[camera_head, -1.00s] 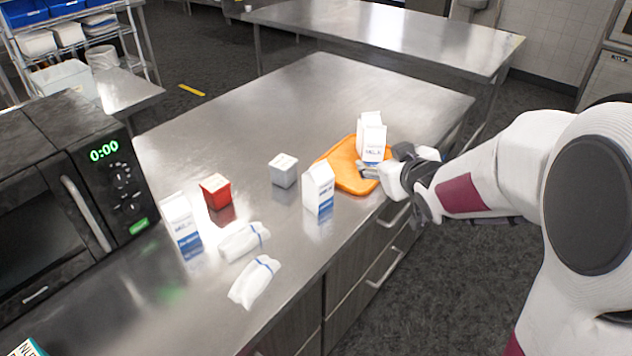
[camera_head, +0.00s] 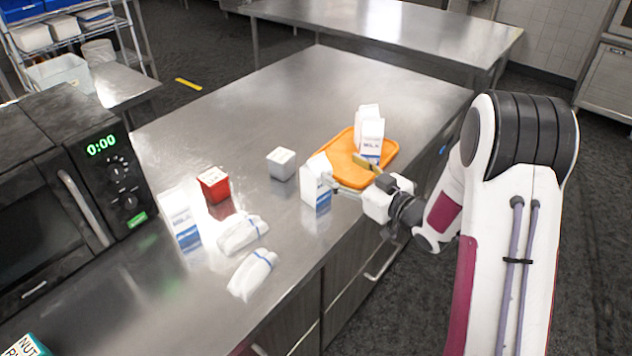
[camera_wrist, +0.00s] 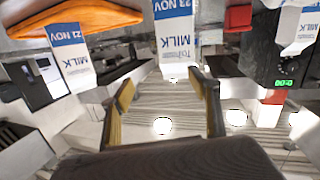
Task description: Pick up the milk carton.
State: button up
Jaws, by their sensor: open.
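A white and blue milk carton (camera_head: 316,188) stands upright on the steel counter, just left of the orange tray. It is also at the top middle of the wrist view (camera_wrist: 176,40). My gripper (camera_head: 348,176) is open and beside this carton on its right. In the wrist view my open fingers (camera_wrist: 163,82) point at it, and the carton lies beyond the tips, roughly in line with the gap. I cannot tell whether a finger touches it. Another milk carton (camera_head: 371,141) stands on the tray with a white carton behind it. One more (camera_head: 180,220) stands near the microwave.
The orange tray (camera_head: 345,172) lies by the counter's front edge. A grey box (camera_head: 281,164), a red box (camera_head: 214,186) and two white wrapped bundles (camera_head: 241,235) are further left. The black microwave (camera_head: 60,190) stands at the left. The counter's back part is clear.

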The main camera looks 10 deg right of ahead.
aim_at(316, 167)
jog(key=shift+s+a+f+y, duration=0.3)
jog(key=shift+f+y, duration=0.25)
jog(key=shift+y, duration=0.1)
jog(key=shift+s+a+f+y, duration=0.25)
jog(key=shift+s+f+y, duration=0.05)
jog(key=shift+f+y, duration=0.3)
jog(key=shift+a, duration=0.1)
jog(key=shift+x, duration=1.25)
jog(key=shift+s+a+r+x, duration=0.1)
jog(key=shift+a+x, duration=0.05)
jog(key=shift+x, duration=0.75)
jog(key=shift+s+a+r+x, duration=0.1)
jog(key=shift+s+a+x, duration=0.05)
jog(key=shift+x, duration=1.55)
